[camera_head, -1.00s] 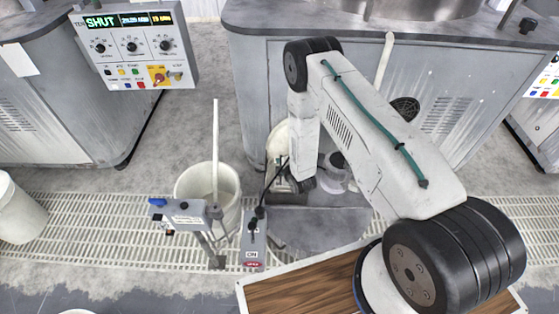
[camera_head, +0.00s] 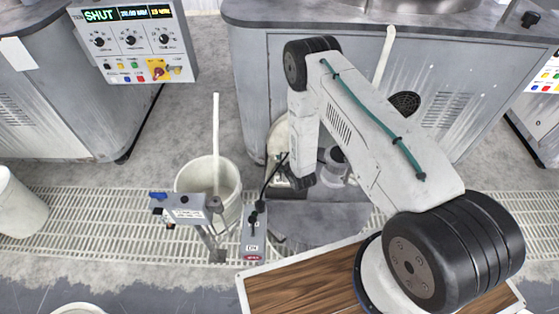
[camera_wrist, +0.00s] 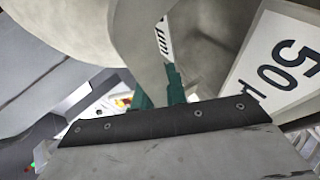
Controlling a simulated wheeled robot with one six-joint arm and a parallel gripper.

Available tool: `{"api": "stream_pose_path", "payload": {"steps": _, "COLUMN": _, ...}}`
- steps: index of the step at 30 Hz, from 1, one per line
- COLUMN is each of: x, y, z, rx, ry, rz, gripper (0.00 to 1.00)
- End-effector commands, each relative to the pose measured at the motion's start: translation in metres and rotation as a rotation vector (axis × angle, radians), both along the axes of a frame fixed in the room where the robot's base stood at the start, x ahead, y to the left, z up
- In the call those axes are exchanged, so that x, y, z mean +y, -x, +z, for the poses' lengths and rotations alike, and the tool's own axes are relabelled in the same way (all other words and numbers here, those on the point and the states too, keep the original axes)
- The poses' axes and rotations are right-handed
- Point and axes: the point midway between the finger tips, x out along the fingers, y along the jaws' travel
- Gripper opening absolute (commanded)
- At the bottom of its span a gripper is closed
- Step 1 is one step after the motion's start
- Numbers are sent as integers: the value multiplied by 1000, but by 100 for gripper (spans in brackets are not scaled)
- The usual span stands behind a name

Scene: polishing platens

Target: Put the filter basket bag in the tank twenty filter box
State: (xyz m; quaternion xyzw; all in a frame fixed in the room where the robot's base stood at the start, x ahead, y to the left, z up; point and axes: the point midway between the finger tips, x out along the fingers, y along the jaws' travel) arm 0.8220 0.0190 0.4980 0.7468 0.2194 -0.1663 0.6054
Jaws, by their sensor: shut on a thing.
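In the wrist view my gripper (camera_wrist: 158,92) has green fingertips shut on a pale, cream strip that seems to belong to the filter basket bag (camera_wrist: 150,60). The bag's full shape is cut off. In the head view a round cream thing (camera_head: 279,140), perhaps the same bag, shows beside my arm against the grey cabinet; my fingertips are hidden there. A white label (camera_wrist: 280,65) with large dark turned digits, partly cropped, shows at the right in the wrist view. I cannot tell which thing is the tank twenty filter box.
A cream bucket (camera_head: 190,180) with an upright pole stands on the floor grating. A grey stand (camera_head: 185,213) and a small switch box (camera_head: 253,235) are in front of it. A control panel (camera_head: 130,45) reads SHUT. Grey cabinets (camera_head: 255,70) line the back; bare floor lies between them.

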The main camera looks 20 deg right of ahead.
Motion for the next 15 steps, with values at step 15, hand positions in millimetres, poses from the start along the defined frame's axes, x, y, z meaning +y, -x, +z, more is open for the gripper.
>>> {"api": "stream_pose_path", "payload": {"steps": 15, "x": 0, "y": 0, "z": -4, "rx": -1, "ry": 0, "rz": 0, "gripper": 39}}
